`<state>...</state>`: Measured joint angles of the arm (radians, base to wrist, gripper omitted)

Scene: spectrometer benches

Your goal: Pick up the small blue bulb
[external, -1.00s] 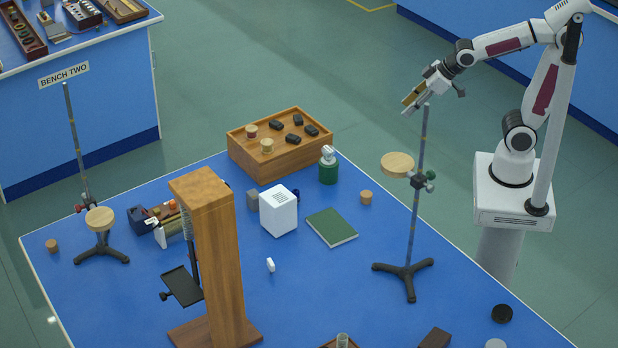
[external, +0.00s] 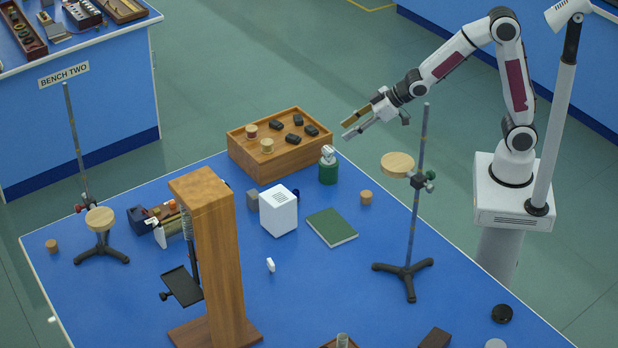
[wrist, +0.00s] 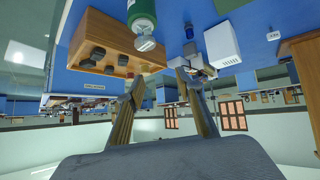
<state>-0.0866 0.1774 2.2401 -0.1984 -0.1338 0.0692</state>
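A small dark blue object (external: 295,195), which looks like the blue bulb, stands just behind the right side of the white box (external: 279,211), mostly hidden by it. In the wrist view, a small blue thing (wrist: 189,30) between the green bottle and the white box looks like the same object. My gripper (external: 346,129) is in the air above and beyond the bench's far right edge, to the right of the wooden tray. Its two fingers are apart with nothing between them. In the wrist view the gripper (wrist: 158,82) also shows spread fingers.
The green bottle (external: 328,168) and wooden tray (external: 262,165) stand near the blue object. A green book (external: 332,227) and cork (external: 366,197) lie to its right. A rod stand (external: 415,230) with a round wooden plate rises at right. A tall wooden column (external: 215,260) stands in front left.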

